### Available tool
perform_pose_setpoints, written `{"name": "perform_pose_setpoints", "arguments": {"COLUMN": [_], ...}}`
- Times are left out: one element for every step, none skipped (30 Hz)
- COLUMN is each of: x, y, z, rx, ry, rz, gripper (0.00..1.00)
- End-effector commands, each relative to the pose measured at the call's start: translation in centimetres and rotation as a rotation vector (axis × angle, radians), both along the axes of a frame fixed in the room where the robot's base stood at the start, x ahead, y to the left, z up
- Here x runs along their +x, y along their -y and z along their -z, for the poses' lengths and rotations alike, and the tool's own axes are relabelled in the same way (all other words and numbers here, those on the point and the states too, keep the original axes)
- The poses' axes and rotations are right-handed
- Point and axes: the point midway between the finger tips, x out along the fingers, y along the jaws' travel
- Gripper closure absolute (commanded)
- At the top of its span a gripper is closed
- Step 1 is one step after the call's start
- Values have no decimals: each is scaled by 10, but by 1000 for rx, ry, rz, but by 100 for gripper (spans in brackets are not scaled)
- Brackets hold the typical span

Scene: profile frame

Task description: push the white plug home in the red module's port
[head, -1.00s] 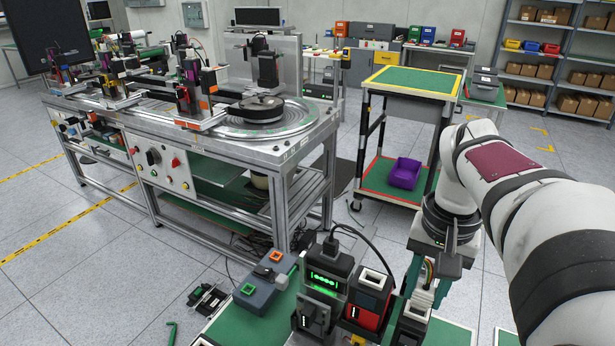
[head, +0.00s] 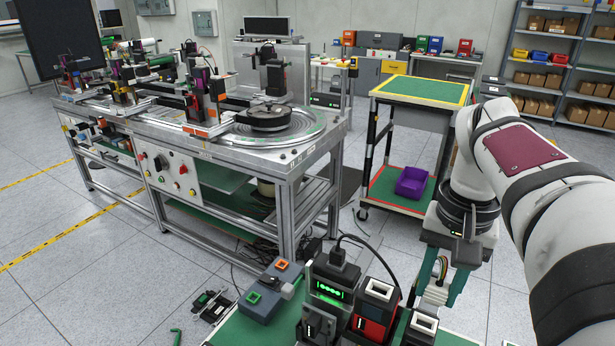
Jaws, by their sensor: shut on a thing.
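The red module (head: 368,327) is a black and red block near the bottom middle, with a white-rimmed port (head: 379,288) on its top. My gripper (head: 441,291) is to its right, pointing down. Its teal fingers are shut on the white plug (head: 435,294), from which coloured wires rise. The plug is held in the air, apart from the red module's port. It is above and slightly right of a black holder with a white-rimmed opening (head: 425,322). The plug's lower end is small in view, and its exact height is hard to tell.
A black module with a green lit display (head: 328,291) and a plugged black cable stands left of the red module. A grey-blue box (head: 264,302) with orange and green rings is further left. The green bench top (head: 236,330) has free room at its left.

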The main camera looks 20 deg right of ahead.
Motion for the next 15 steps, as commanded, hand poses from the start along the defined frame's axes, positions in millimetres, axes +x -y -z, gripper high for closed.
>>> {"name": "perform_pose_setpoints", "arguments": {"x": [0,0,0,0,0,0,0,0,0,0,1,2,3,5,8], "y": [0,0,0,0,0,0,0,0,0,0,-1,-2,-4,-6,-8], "z": [-3,-4,-6,-7,-7,-7,-7,-7,-7,-7,-7,-7,-7,-7,-7], "rx": [-1,-1,0,0,0,1,1,1,0,0,1,1,1,0,0], "ry": [1,2,1,1,1,1,1,1,1,1,1,1,1,1,1], "rz": [0,0,0,0,0,0,0,0,0,-1,-1,-1,-2,-3,-4], "gripper": [100,100,100,100,100,100,100,100,100,100,100,100,100,100,100]}}
